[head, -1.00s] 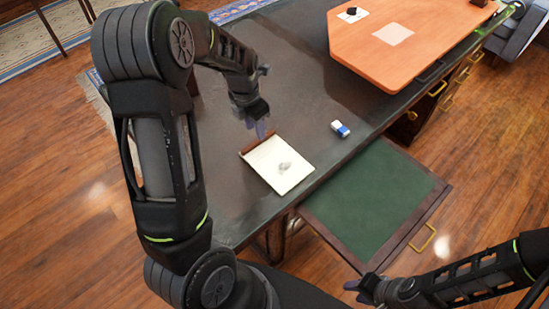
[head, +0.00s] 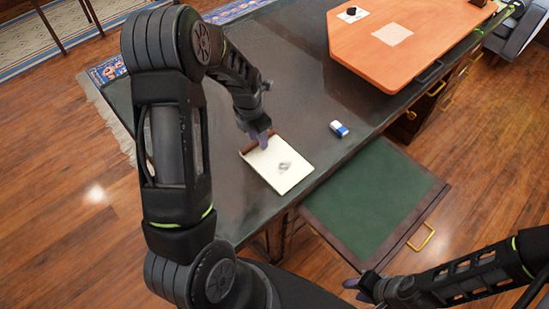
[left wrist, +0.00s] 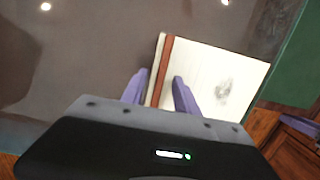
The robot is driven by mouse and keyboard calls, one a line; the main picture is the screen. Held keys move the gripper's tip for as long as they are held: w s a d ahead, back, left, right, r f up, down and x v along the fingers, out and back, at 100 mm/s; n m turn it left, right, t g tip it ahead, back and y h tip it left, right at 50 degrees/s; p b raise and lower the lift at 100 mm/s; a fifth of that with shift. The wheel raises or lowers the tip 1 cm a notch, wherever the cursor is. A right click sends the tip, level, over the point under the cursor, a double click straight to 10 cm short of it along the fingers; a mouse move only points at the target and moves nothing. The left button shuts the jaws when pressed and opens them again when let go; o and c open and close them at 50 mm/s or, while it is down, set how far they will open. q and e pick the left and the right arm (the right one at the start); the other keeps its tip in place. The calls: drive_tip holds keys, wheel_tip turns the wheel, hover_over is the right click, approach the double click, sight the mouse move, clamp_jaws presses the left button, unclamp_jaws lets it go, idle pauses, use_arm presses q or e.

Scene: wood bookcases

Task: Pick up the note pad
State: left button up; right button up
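The note pad (head: 280,168) lies flat on the dark desk near its front edge, cream pages up, with a brown bound edge and a small grey drawing. It also shows in the left wrist view (left wrist: 225,80). My left gripper (head: 263,143) is over the pad's bound edge at its far left end. In the left wrist view its two purple fingers (left wrist: 160,88) stand apart on either side of the brown binding, so it is open. Whether they touch the pad is unclear. My right gripper (head: 357,291) is low at the right, beside the drawer, its fingers apart and empty.
A blue and white eraser (head: 339,129) lies on the desk to the right of the pad. An open drawer (head: 375,195) with a green inside sticks out below the desk edge. An orange wood board (head: 400,60) covers the far right of the desk. The desk left of the pad is clear.

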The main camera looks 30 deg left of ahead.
idle(0.3)
use_arm(q)
clamp_jaws()
idle(1.3)
